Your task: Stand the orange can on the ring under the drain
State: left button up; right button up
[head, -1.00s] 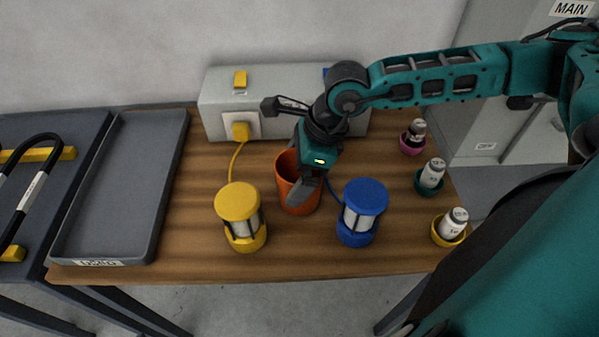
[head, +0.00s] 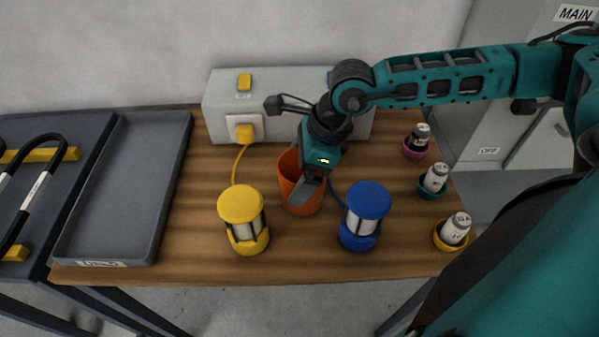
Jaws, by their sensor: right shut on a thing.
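The orange can (head: 294,195) is open-topped and stands upright on the wooden table, between the yellow and blue lamps. My right gripper (head: 307,187) comes down from above at its rim and is shut on the can. One finger shows across the front of the can; the gripper hides part of the can's mouth and right side. No ring or drain can be made out in this view. My left gripper is out of view.
A yellow lamp (head: 241,207) and a blue lamp (head: 368,200) stand close on either side. A grey box (head: 290,90) with a yellow plug is behind. Small bottles in coloured cups (head: 434,182) line the right edge. An empty grey tray (head: 125,190) lies left.

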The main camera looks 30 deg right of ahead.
notch_tip(320, 180, up, 19)
jog(key=w+a+f+n+g+h, duration=0.1)
jog(key=f+n, duration=0.4)
jog(key=n, duration=0.7)
jog(key=w+a+f+n+g+h, duration=0.2)
jog(key=f+n+g, duration=0.3)
jog(key=n, duration=0.7)
jog(key=shift+w+a+f+g+h+p, duration=0.25)
jog(key=shift+w+f+g+h+p, duration=0.1)
jog(key=shift+w+g+h+p, duration=0.1)
jog(key=shift+s, duration=0.1)
